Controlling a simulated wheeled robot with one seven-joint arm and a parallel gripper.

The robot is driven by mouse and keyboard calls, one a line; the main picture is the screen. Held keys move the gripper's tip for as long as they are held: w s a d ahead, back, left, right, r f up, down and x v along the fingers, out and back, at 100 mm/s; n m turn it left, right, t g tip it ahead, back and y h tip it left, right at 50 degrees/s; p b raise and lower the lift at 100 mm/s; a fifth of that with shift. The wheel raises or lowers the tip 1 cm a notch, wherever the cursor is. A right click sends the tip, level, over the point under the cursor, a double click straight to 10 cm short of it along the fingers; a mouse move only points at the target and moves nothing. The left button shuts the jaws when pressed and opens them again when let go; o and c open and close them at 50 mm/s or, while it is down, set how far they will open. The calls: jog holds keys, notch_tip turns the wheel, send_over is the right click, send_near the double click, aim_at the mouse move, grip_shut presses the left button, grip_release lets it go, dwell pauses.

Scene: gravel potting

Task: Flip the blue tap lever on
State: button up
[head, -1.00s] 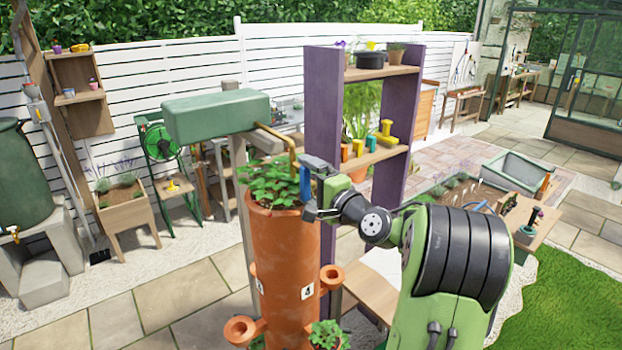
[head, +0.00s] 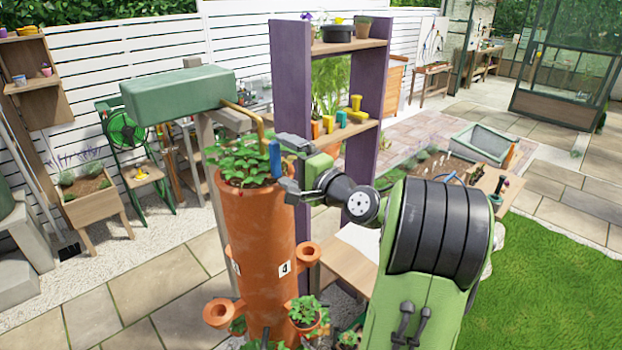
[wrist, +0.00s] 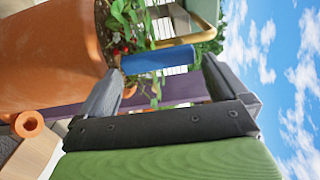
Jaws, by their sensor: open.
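The blue tap lever (head: 275,160) stands upright at the end of the brass pipe (head: 246,111), above the right rim of the tall terracotta planter (head: 262,255). My gripper (head: 284,166) is open, just right of the lever, one finger near its top and one near its bottom. In the wrist view, the lever (wrist: 158,60) lies across the gap just beyond the open fingertips (wrist: 163,68). Its length runs from one finger towards the other. I cannot tell whether a finger touches it. The planter (wrist: 45,60) fills the left of that view.
A green tank (head: 178,94) is behind the planter, at the pipe's other end. A purple shelf (head: 290,75) with pots and coloured items stands close behind my gripper. Leafy plants (head: 245,158) fill the planter top. Side cups (head: 219,312) stick out lower down. Lawn (head: 560,290) is open at right.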

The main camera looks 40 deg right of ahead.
jog(key=s+b, duration=0.3)
jog(key=s, duration=0.9)
jog(key=shift+s, duration=0.15)
jog(key=shift+d, duration=0.1)
jog(key=w+a+f+n+g+y, duration=0.1)
jog(key=w+a+f+n+g, duration=0.15)
jog(key=a, duration=0.45)
jog(key=w+a+f+n+g+y, duration=0.1)
jog(key=a+f+n+g, duration=0.25)
jog(key=a, duration=0.45)
jog(key=w+a+f+n+g+y, duration=0.1)
jog(key=w+a+f+n+g, duration=0.2)
jog(key=a, duration=0.4)
jog(key=s+f+n+g+h, duration=0.1)
jog(key=s+f+n, duration=0.2)
jog(key=s, duration=0.7)
jog(key=s+a+f+n+g+h, duration=0.1)
jog(key=s+n, duration=0.4)
jog(key=s, duration=0.5)
jog(key=shift+f+n+g+h, duration=0.4)
jog(key=shift+f+g+h, duration=0.35)
jog(key=shift+f, duration=0.2)
